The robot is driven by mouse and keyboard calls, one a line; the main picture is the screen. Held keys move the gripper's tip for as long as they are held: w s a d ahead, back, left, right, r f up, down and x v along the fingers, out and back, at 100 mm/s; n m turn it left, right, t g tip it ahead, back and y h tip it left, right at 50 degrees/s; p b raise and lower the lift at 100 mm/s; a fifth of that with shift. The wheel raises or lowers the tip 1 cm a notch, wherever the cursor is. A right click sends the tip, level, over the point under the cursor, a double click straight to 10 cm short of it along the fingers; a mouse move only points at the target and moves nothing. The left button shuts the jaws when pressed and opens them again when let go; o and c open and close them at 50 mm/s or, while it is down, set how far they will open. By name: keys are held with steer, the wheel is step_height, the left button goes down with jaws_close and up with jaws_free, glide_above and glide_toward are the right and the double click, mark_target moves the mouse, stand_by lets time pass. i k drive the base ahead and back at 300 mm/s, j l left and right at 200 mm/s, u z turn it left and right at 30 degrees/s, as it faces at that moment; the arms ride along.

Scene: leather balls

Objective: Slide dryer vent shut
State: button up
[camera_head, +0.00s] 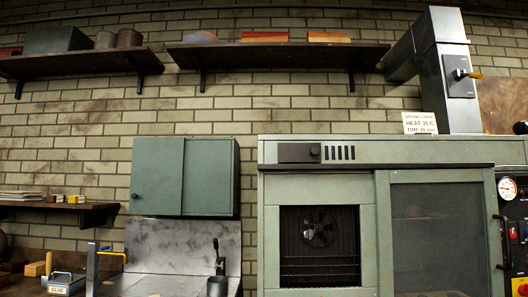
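The green drying cabinet (350,180) stands at the lower right, with a sign reading heat 35 C on top. On its upper front strip is a dark sliding vent plate (298,153) with a small round knob (315,150) near its right end. Several dark vent slots (340,153) show uncovered just right of the plate. Whether more slots lie under the plate cannot be told. My gripper is not in view.
A grey duct (440,75) with a yellow-levered box rises at the cabinet's right. The cabinet's dark opening (320,245) shows a fan. A green wall cupboard (185,177) hangs left. Shelves (275,55) run above. A cluttered bench (160,284) lies lower left.

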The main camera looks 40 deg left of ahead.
mark_target(288, 153)
steer(key=u, duration=2)
